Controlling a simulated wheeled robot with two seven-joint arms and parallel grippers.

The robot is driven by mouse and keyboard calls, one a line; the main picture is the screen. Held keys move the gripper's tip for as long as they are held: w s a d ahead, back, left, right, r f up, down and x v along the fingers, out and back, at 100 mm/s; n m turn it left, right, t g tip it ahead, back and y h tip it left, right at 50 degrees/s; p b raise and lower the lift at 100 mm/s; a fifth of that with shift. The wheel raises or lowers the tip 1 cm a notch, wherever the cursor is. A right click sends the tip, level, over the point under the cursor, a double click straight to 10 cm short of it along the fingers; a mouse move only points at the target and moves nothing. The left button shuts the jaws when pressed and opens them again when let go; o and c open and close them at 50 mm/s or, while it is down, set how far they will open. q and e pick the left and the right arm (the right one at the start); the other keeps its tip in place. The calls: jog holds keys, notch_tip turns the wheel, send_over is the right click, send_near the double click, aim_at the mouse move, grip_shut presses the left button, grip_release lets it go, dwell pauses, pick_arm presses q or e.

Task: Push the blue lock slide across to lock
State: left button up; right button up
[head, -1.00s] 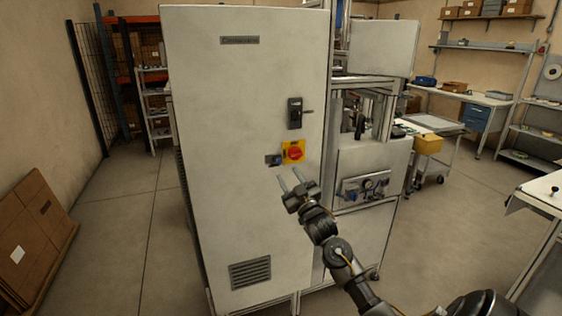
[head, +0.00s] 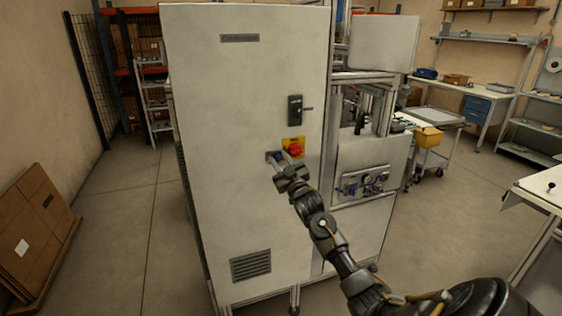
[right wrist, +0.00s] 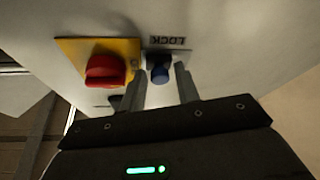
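The blue lock slide (right wrist: 160,73) is a small round knob on a grey plate, with a LOCK label (right wrist: 168,41) that reads upside down in the right wrist view. It sits beside a red rotary switch (right wrist: 105,70) on a yellow plate; that switch also shows in the head view (head: 295,149). My right gripper (right wrist: 159,72) is open, its two fingers to either side of the knob with small gaps visible. Whether a finger touches it I cannot tell. In the head view, my right gripper (head: 281,158) is at the cabinet front and mostly covers the slide. My left gripper is out of view.
The slide is on a tall grey cabinet (head: 240,100) with a black handle (head: 295,112) above the red switch. A gauge panel (head: 363,183) is to the right. A yellow bin (head: 428,137) stands on a cart farther right.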

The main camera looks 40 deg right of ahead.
grip_shut()
jog(key=shift+s+d, duration=0.25)
jog(key=shift+d, duration=0.5)
jog(key=o, duration=0.7)
grip_release()
jog(key=shift+r, duration=0.1)
jog(key=shift+c, duration=0.2)
jog(key=shift+w+a, duration=0.2)
jog(key=shift+a, duration=0.45)
jog(key=f+b+v, duration=0.1)
jog(key=b+v, duration=0.3)
jog(key=v, duration=0.7)
notch_tip(320, 180, down, 26)
jog(key=a+g+y+b, duration=0.1)
jog(key=a+g+b, duration=0.1)
jog(key=g, duration=0.3)
jog(key=shift+w+a, duration=0.15)
jog(key=shift+a, duration=0.1)
